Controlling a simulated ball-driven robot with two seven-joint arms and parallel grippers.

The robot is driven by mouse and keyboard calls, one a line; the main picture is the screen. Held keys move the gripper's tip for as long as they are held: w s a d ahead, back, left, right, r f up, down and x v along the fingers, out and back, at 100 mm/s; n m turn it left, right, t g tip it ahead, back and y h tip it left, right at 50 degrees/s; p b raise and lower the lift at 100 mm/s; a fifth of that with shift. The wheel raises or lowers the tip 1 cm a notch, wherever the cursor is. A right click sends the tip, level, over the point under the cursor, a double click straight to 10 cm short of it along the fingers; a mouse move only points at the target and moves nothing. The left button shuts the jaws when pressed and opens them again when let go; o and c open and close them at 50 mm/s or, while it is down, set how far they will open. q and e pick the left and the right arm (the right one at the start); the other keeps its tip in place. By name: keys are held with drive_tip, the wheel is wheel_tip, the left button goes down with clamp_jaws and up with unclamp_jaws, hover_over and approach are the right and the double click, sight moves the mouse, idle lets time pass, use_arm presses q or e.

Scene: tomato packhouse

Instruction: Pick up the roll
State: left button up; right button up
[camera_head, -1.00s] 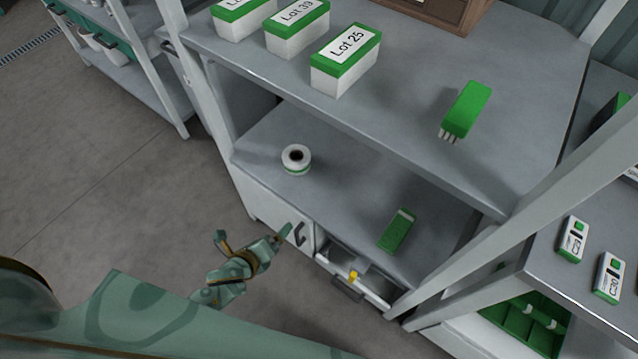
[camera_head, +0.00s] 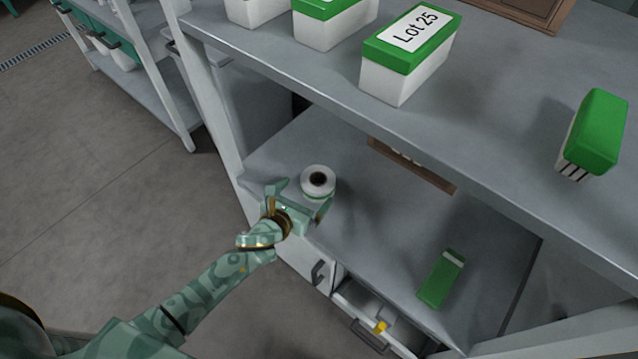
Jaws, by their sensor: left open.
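The roll (camera_head: 318,181) is white with a dark hollow core. It stands upright near the front left of the lower shelf (camera_head: 375,220). My left gripper (camera_head: 302,194) is open at the shelf's front edge, just in front of the roll. One finger is to the left of the roll and the other shows below it in the picture, partly covering its lower side. I cannot tell whether a finger touches the roll. My right gripper is not in view.
A green box (camera_head: 441,279) lies on the lower shelf to the right. An open drawer (camera_head: 365,318) sticks out below. A brown strip (camera_head: 412,166) is at the back.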

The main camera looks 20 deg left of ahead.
sight(313, 186)
use_arm(q)
drive_tip(key=x, duration=0.1)
drive_tip(key=b+x, duration=0.1)
drive_tip(key=x, duration=0.1)
drive_tip(key=b+x, duration=0.1)
drive_tip(key=x, duration=0.1)
drive_tip(key=shift+w+d+r, duration=0.2)
drive_tip(key=shift+r, duration=0.15)
drive_tip(key=c, duration=1)
drive_tip(key=shift+c, duration=0.3)
drive_tip(key=shift+r, duration=0.15)
